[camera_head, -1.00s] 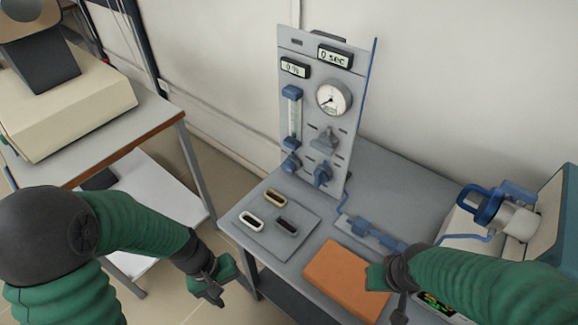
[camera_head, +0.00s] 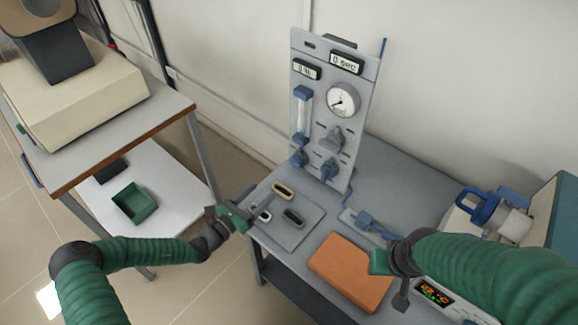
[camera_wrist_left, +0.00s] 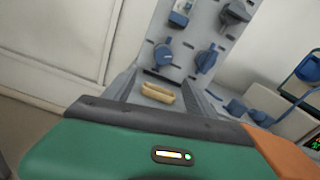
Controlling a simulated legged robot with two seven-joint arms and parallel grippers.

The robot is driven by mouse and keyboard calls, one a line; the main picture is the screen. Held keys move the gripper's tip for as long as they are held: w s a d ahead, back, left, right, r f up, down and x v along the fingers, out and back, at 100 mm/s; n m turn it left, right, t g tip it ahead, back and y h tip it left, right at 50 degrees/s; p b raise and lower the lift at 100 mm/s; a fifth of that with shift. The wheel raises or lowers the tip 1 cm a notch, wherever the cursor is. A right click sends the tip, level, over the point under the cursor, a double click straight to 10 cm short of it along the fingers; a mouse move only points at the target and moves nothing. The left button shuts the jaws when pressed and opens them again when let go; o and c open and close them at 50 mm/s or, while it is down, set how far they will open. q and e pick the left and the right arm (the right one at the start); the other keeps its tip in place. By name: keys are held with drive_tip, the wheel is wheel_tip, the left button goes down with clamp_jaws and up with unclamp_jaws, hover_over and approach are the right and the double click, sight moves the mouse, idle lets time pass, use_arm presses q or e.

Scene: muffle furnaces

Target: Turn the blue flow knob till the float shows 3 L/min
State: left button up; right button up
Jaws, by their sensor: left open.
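The grey panel (camera_head: 362,110) stands upright on the bench with a clear flow tube (camera_head: 303,122) on its left side. A blue knob (camera_head: 298,157) sits just under the tube, and a second blue knob (camera_head: 329,170) sits to its right. Both knobs show in the left wrist view, the left one (camera_wrist_left: 163,55) and the right one (camera_wrist_left: 206,58). The float's level is too small to read. My left gripper (camera_head: 256,208) is open and empty at the bench's left edge, below and left of the knobs, touching neither. My right gripper (camera_head: 385,268) is over the orange block; its jaws are unclear.
A pressure gauge (camera_head: 343,99) and a grey knob (camera_head: 331,138) are on the panel. A green box (camera_head: 134,202) sits on the left table's lower shelf.

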use_arm(q)
approach(294, 165)
drive_tip(key=shift+w+d, duration=0.1)
drive_tip(key=shift+d, duration=0.3)
drive_tip(key=x, duration=0.3)
drive_tip(key=b+x, duration=0.1)
drive_tip(key=x, duration=0.3)
drive_tip(key=shift+w+a, duration=0.2)
drive_tip(key=shift+w, duration=0.15)
drive_tip(key=shift+w+d, duration=0.1)
drive_tip(key=shift+w, duration=0.05)
drive_tip(key=shift+d, duration=0.2)
use_arm(e)
drive_tip(key=shift+d+f, duration=0.4)
drive_tip(key=shift+f, duration=0.4)
